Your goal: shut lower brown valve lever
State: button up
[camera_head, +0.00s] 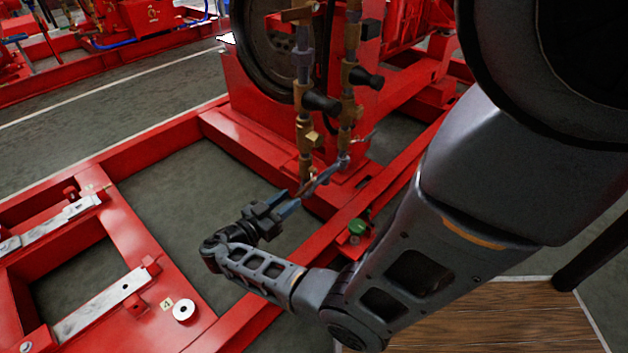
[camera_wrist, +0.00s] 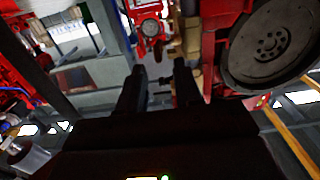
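Two brass valve pipes (camera_head: 304,130) run down the front of the red pump frame in the head view. A brown lever (camera_head: 297,14) crosses the left pipe near the top. A lower brown lever cannot be made out clearly; the foot of the left pipe is partly hidden by my gripper. My gripper (camera_head: 290,205) is just below and in front of that foot, pointing up and right. In the wrist view my gripper (camera_wrist: 158,68) has its two dark fingers apart, with nothing seen between them. Brass parts (camera_wrist: 193,45) show beyond the right finger. Contact cannot be told.
Black handles (camera_head: 322,103) stick out right from the pipes. A large wheel (camera_head: 268,45) stands behind them. Red base rails (camera_head: 345,225) run below my gripper, with a green knob (camera_head: 357,227) close by. Open grey floor (camera_head: 190,195) lies left.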

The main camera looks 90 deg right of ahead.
aim_at(302, 191)
jog(key=shift+b+x, duration=0.4)
jog(key=shift+x, duration=3.5)
jog(key=shift+s, duration=0.1)
grip_shut()
jog(key=shift+a, duration=0.1)
